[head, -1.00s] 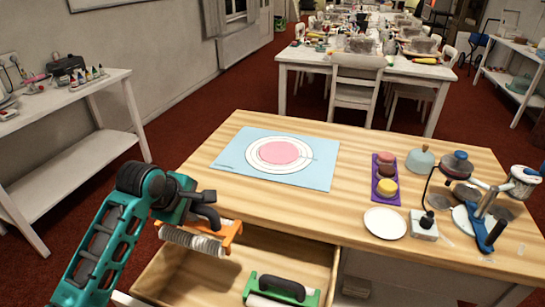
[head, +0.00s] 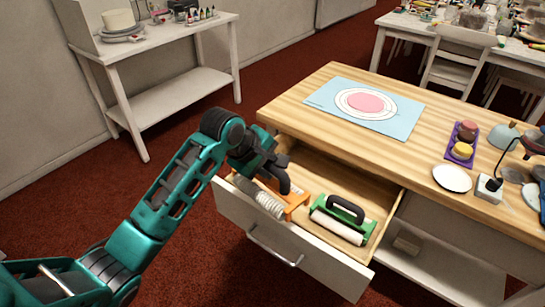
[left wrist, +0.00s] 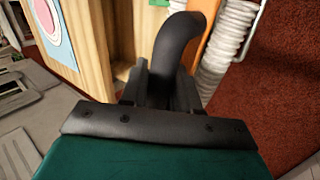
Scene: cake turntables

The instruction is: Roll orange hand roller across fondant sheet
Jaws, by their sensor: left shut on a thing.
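The orange hand roller (head: 298,204) has a black handle and a white ridged roller; it is at the left front corner of the open drawer. My left gripper (head: 272,171) is shut on its black handle. In the left wrist view the handle (left wrist: 178,40) rises between the fingers, with the ridged roller (left wrist: 226,50) to its right. I cannot tell whether the roller touches the drawer. The pink round fondant sheet (head: 366,102) lies flat on a blue mat (head: 330,98) on the wooden table. My right gripper is not in view.
The open drawer (head: 330,268) holds a green roller (head: 345,215) with a black handle. A purple tray (head: 460,150) of coloured discs, a white plate (head: 452,179) and a metal stand fill the table's right side. The wood around the mat's near side is clear.

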